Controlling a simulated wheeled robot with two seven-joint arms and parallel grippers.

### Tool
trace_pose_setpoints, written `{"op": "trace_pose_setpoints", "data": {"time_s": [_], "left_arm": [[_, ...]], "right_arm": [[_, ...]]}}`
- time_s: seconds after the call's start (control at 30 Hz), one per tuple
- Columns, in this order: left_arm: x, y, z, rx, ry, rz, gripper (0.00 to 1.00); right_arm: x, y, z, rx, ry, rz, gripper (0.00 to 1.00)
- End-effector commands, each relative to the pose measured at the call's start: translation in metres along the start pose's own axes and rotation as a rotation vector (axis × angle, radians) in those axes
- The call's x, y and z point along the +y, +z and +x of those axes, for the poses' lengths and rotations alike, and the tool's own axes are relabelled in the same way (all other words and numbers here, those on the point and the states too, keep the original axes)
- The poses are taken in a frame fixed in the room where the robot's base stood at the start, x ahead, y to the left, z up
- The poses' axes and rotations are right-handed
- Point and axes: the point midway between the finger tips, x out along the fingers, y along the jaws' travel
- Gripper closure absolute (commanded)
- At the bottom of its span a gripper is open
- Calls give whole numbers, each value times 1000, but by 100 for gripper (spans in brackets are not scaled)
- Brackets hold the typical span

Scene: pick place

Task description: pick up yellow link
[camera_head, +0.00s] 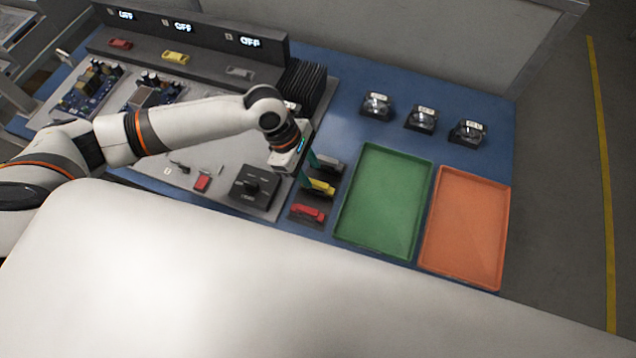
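The yellow link (322,188) sits in the middle of a short row on a dark holder, between a grey link (328,164) and a red link (308,213). My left gripper (310,174) points down at the left end of the yellow link. Its teal fingers show apart, so it looks open. The gripper partly hides that end of the link, and I cannot tell whether the fingers touch it. My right gripper is not in view.
A green tray (385,198) and an orange tray (466,226), both empty, lie right of the links. Several small clear-topped devices, one of them a black button unit (422,120), stand behind. A black switch box (253,187) stands close left. A dark panel with OFF displays (190,48) is at the back.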

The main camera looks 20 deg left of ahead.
Motion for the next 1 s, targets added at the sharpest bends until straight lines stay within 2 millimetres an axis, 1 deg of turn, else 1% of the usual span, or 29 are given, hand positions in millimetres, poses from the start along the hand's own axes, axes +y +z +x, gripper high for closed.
{"op": "trace_pose_setpoints", "data": {"time_s": [0.2, 0.3, 0.4, 0.6, 0.83, 1.0], "left_arm": [[0, 1, 32, -1, 3, 0, 61], [-1, 2, 43, -1, 1, 1, 61], [0, 2, 48, -1, 1, 1, 61], [0, 2, 48, -1, 0, 1, 61], [0, 2, 48, -1, 1, 1, 99], [0, 2, 48, -1, 0, 1, 100]], "right_arm": [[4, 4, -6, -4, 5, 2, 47], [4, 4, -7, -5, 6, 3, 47], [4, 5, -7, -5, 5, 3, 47], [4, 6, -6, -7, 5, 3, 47], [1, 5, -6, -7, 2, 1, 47], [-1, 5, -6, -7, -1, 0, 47]]}}
